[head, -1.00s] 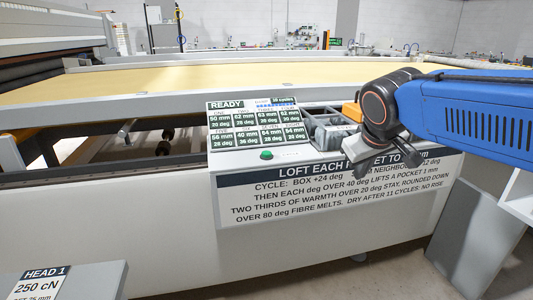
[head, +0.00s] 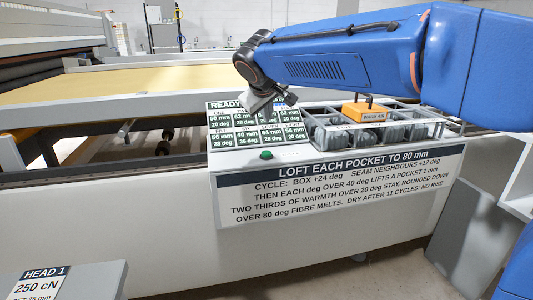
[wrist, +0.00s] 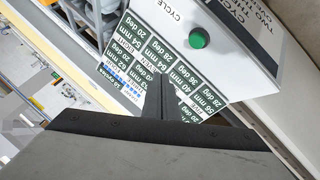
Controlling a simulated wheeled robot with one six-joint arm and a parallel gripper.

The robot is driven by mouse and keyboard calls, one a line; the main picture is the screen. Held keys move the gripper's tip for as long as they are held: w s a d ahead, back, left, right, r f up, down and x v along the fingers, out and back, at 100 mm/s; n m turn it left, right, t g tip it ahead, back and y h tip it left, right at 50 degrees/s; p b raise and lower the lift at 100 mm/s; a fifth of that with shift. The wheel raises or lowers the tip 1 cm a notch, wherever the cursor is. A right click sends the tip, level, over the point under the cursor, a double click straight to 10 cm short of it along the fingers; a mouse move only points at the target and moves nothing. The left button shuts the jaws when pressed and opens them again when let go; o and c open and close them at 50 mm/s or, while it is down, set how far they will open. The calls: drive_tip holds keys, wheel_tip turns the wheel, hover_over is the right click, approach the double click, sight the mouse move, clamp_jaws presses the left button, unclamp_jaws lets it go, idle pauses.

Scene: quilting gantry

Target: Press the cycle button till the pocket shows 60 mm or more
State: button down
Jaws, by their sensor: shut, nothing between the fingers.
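The green cycle button (head: 266,155) sits on the white panel below the display, and it also shows in the wrist view (wrist: 199,38). The display (head: 225,138) has a READY header and two rows of pocket readings. Its lower row reads 56, 40, 64 and 54 mm; the upper row starts at 50 mm and is partly hidden by my gripper. My gripper (head: 261,108) is shut and empty, over the display's upper part, behind and above the button, apart from it. In the wrist view the shut fingers (wrist: 163,105) point toward the display, with the button beyond them.
An orange box (head: 364,112) stands over the tray (head: 440,128) of grey pockets right of the display. A printed rule sign (head: 340,185) covers the front face below. A yellow quilting bed (head: 130,83) lies behind. The space just above the button looks clear.

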sight(266, 154)
drive_tip(key=shift+a, duration=0.2)
drive_tip(key=shift+f, duration=4.35)
drive_tip(key=shift+f, duration=0.2)
drive_tip(key=shift+f, duration=0.25)
drive_tip(key=shift+f, duration=0.55)
drive_tip(key=shift+r, duration=1)
